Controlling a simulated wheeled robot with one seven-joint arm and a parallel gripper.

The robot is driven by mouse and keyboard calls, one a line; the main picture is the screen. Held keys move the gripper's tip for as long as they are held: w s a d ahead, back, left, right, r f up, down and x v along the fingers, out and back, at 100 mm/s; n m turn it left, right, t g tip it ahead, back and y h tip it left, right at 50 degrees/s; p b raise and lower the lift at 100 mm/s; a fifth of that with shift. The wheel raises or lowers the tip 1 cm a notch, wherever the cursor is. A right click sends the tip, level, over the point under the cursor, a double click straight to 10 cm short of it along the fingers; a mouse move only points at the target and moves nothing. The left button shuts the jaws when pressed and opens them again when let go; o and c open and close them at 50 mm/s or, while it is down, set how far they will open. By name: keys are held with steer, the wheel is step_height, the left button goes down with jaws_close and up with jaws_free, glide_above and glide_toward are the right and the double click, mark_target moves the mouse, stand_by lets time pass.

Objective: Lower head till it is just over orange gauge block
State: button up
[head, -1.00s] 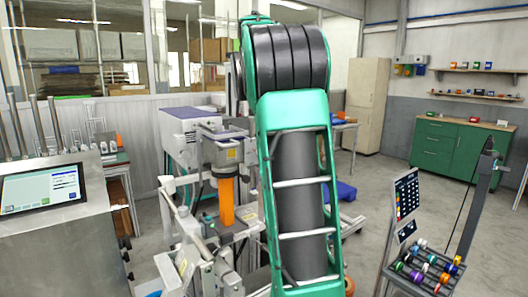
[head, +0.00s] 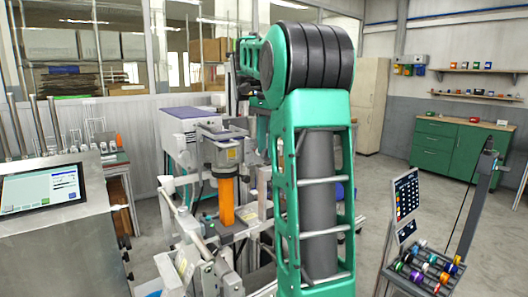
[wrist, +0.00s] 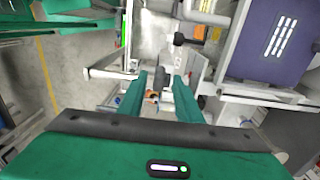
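The orange gauge block (head: 227,203) stands upright on the machine's table in the head view. The grey machine head (head: 222,152) is directly above it. Their edges meet in the picture, so I cannot tell whether a gap is left. My gripper (wrist: 163,80) shows only in the wrist view, its two green fingers apart. A dark grey part (wrist: 165,78) and a small orange-brown piece show between or beyond the fingers; I see no clear grip on either. In the head view my gripper is hidden behind my green arm.
A purple-topped machine housing (head: 188,113) is behind the head; a purple panel (wrist: 272,40) fills the wrist view's upper right. A screen console (head: 45,190) stands at left. A rack of coloured reels (head: 425,268) is at right. Open floor lies before the green cabinet (head: 460,150).

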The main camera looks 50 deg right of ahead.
steer(key=shift+f, duration=0.45)
steer(key=shift+c, duration=0.6)
jaws_close()
